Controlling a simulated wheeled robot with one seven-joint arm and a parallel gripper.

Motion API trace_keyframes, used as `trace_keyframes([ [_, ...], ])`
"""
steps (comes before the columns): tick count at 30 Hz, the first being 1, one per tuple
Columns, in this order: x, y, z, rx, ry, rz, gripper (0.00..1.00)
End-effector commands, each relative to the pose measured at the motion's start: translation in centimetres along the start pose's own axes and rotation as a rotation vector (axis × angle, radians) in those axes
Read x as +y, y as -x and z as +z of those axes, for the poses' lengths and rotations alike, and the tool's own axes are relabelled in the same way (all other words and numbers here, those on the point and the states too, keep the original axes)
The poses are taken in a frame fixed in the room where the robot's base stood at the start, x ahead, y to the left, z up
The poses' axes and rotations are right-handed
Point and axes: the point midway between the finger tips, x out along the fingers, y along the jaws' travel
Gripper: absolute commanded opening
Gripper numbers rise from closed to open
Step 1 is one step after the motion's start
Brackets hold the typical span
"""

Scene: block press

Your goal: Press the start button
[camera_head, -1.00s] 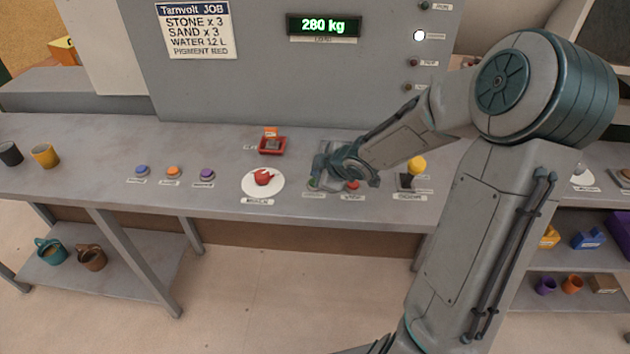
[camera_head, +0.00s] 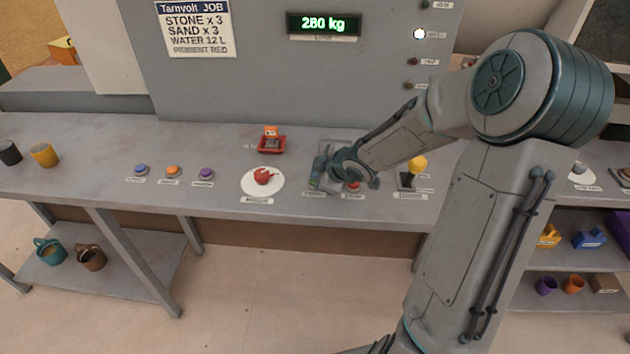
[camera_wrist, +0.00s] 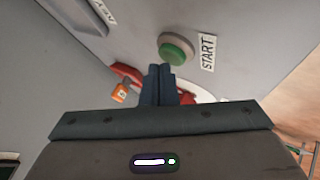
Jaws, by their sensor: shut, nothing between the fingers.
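The green start button (camera_wrist: 175,52) sits in a round grey collar in the wrist view, with a START label (camera_wrist: 208,53) beside it. My gripper (camera_wrist: 160,69) is shut and empty. Its fingertips appear just below the button in that picture, slightly left of its middle; I cannot tell whether they touch it. In the head view my gripper (camera_head: 317,184) is low at the bench's front part and hides most or all of the start button. The label (camera_head: 314,195) in front of it still shows.
A red button (camera_head: 353,187) is just right of my gripper. A yellow-knobbed lever (camera_head: 417,164) stands to the right. The display (camera_head: 323,25) reads 280 kg.

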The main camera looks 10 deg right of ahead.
Motion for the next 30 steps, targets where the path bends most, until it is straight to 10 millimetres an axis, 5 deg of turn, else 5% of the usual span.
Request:
trace_keyframes([
  [30, -0.47, -0.63, 0.46, 0.0, 0.001, 0.0, 0.0],
])
